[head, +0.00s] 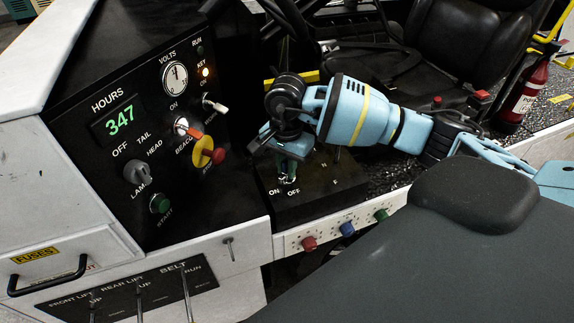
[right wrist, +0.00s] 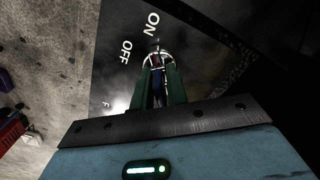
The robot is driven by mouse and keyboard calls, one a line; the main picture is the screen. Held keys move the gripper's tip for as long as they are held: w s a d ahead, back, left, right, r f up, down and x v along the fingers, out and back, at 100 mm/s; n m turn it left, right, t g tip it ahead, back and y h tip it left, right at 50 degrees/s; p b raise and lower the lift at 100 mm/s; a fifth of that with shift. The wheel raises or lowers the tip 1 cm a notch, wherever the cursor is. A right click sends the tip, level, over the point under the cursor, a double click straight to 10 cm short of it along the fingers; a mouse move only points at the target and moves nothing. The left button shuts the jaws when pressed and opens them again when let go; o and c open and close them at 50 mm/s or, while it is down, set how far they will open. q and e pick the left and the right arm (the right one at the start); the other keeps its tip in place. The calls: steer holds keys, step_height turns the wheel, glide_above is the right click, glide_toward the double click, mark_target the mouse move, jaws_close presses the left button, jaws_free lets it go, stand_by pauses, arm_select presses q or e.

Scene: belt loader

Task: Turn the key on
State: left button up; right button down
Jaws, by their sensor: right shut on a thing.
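The key switch sits on the black console top (head: 310,205), beside the printed ON and OFF labels. My right gripper (head: 288,176) reaches down over it, with its green fingertips at the switch. In the right wrist view, the green fingers (right wrist: 158,88) are shut on the key (right wrist: 155,62), a small metal piece in a round bright collar. The fingers hide most of the key, so I cannot tell its exact angle. The amber lamp (head: 205,72) by the KEY ON label is lit on the panel. My left gripper is not in view.
The instrument panel (head: 120,85) at left carries a lit green hours display (head: 119,119), a volts gauge (head: 174,77), and a red and yellow stop knob (head: 207,152). Red, blue and green knobs line the white front strip (head: 328,232). A black seat (head: 465,40) stands behind.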

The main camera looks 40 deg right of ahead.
steer(key=shift+m, duration=0.9)
steer(key=c, duration=1.4)
jaws_free()
steer(key=shift+r, duration=3.95)
steer(key=shift+f, duration=0.1)
